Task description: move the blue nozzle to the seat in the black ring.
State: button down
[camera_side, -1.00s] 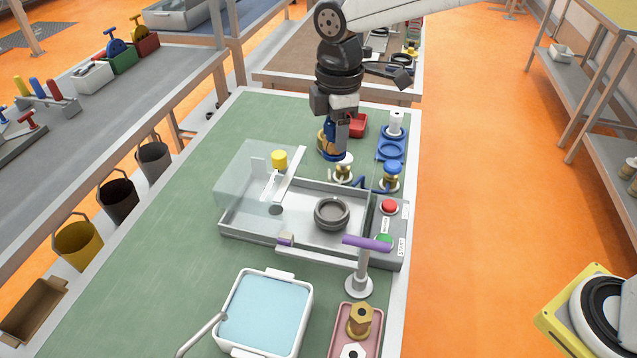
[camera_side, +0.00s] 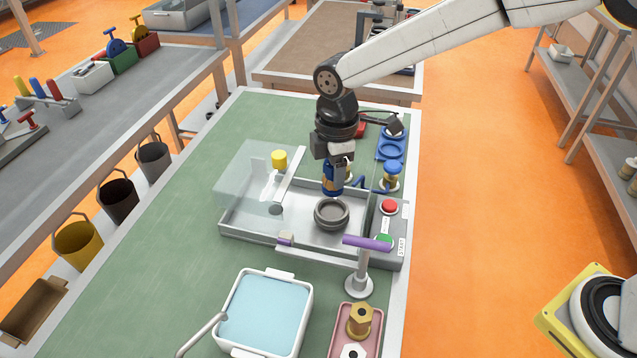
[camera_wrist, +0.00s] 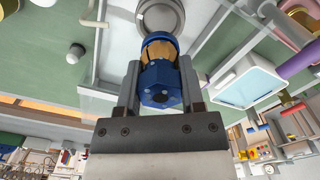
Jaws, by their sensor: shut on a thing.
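The blue nozzle (camera_wrist: 160,84), blue with a brass-coloured middle, is held between the two fingers of my gripper (camera_wrist: 158,90). In the side view the nozzle (camera_side: 332,186) hangs upright below my gripper (camera_side: 334,172), over the grey tray, just above and behind the ring. The ring (camera_side: 332,213) is dark grey and round and sits on the tray floor. In the wrist view the ring (camera_wrist: 160,16) shows at the top, partly hidden by the nozzle's far end. The nozzle looks apart from the ring; the exact gap is hard to tell.
The tray (camera_side: 250,235) has low walls, and a clear cover (camera_side: 250,172) stands at its left. A blue-topped brass piece (camera_side: 392,174) and a blue holder (camera_side: 391,150) stand behind.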

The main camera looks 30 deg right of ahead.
aim_at(334, 192)
jog(key=shift+f, duration=2)
jog(key=shift+f, duration=1.1)
dwell(0.6)
dwell(0.5)
grip_release()
jog(key=shift+r, duration=0.15)
dwell(0.5)
jog(key=shift+r, duration=3.35)
